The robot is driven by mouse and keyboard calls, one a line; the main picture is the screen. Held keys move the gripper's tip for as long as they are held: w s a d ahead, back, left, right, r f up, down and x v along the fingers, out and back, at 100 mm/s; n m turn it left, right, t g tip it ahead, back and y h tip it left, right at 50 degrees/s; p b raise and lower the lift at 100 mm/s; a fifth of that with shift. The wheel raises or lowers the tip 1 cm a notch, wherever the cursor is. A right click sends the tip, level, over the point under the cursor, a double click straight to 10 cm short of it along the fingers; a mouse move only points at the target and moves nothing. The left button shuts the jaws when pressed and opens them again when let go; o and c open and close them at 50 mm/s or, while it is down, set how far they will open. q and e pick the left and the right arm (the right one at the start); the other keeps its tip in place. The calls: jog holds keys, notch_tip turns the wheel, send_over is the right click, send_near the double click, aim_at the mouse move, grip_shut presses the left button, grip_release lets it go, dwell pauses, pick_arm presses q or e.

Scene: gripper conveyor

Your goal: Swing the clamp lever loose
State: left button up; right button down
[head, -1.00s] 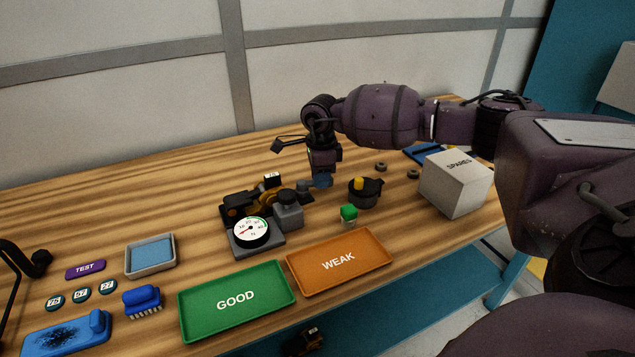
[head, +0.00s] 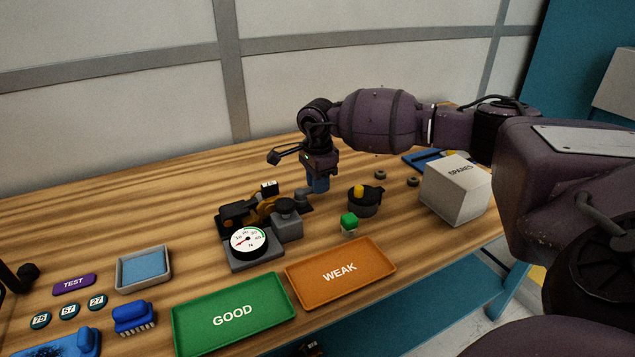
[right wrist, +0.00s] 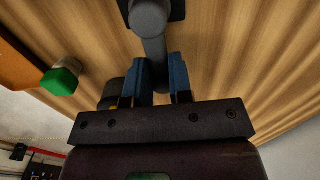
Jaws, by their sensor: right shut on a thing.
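The test stand (head: 252,259) on the bench has a round dial gauge (head: 249,241) and a grey block. A black-and-orange gripper unit (head: 241,216) lies at the back of the stand. The grey clamp lever (head: 303,194) reaches from the stand to my right gripper (head: 318,185). In the right wrist view the lever (right wrist: 151,45) runs between the blue fingers of my right gripper (right wrist: 162,80), which are shut on its end. The fingers partly hide that end. My left gripper is not in view.
The green GOOD tray (head: 271,333) and orange WEAK tray (head: 373,284) lie in front. A green-topped block (head: 349,224), a dark round pot (head: 363,203) and the white SPARES box (head: 456,190) stand to the right. Bare bench lies behind the stand.

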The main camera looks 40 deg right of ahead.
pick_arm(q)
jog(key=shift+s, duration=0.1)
pick_arm(e)
jog(key=shift+r, duration=0.1)
jog(key=c, duration=1)
grip_release()
jog(key=shift+w, duration=0.1)
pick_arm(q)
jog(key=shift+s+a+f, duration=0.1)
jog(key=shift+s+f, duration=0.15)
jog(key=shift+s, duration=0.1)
pick_arm(e)
jog(key=shift+r, duration=0.4)
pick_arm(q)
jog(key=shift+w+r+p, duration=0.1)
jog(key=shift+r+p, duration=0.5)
pick_arm(e)
jog(key=shift+r, duration=4.95)
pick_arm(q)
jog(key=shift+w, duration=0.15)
